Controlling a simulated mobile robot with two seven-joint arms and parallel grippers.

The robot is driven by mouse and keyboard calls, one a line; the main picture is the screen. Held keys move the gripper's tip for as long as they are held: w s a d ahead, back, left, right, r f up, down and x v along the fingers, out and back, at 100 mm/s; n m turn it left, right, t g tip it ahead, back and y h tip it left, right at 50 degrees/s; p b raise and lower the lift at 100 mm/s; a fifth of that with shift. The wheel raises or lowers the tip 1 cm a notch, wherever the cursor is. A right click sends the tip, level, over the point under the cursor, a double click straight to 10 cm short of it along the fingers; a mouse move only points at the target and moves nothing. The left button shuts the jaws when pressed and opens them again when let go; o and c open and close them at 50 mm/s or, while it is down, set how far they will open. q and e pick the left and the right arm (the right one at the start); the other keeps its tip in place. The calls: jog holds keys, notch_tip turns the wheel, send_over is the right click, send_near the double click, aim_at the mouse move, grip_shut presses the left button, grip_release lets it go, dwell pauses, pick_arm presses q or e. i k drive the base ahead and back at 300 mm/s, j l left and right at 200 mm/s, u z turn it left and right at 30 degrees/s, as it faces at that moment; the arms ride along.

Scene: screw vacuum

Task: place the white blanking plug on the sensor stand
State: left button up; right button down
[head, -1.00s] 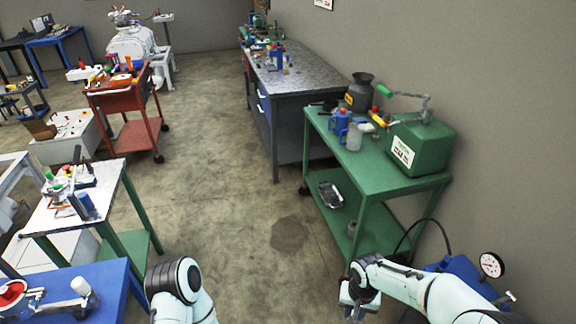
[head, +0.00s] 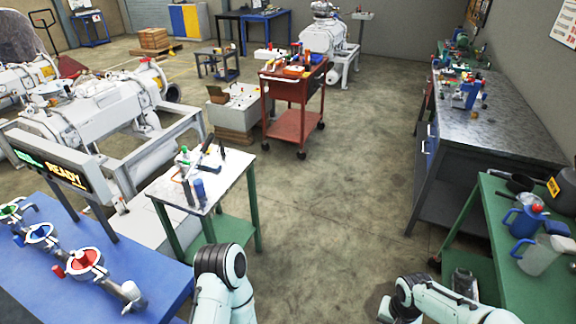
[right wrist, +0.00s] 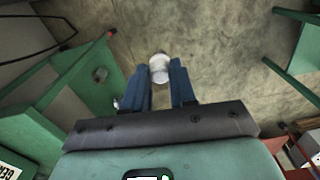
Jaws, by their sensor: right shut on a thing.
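The white blanking plug (right wrist: 160,68) shows in the right wrist view as a short white cylinder with a narrower end, between the blue fingers. My right gripper (right wrist: 165,84) is shut on it and holds it over the floor. In the head view my right arm is low at the right, and the plug cannot be made out there. My left arm shows at the bottom, but its gripper is out of frame. A slim white stand (head: 362,16) with a small top is at the far back; I cannot tell whether it is the sensor stand.
A blue table (head: 75,240) with several valves is at the left, beside a small white-topped table (head: 222,181). A red cart (head: 292,130) stands further back. A green cart (head: 490,240) and a grey workbench (head: 490,110) line the right. The floor (head: 350,190) between is clear.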

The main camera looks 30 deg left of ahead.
aim_at(239, 160)
jog(key=i+u, duration=0.3)
jog(key=i, duration=0.35)
jog(key=i+l+u, duration=0.1)
jog(key=i+u, duration=0.25)
jog(key=i, duration=0.25)
jog(key=i+u, duration=0.45)
jog(key=i+l+u, duration=0.1)
jog(key=i+u, duration=0.35)
jog(key=i, duration=0.25)
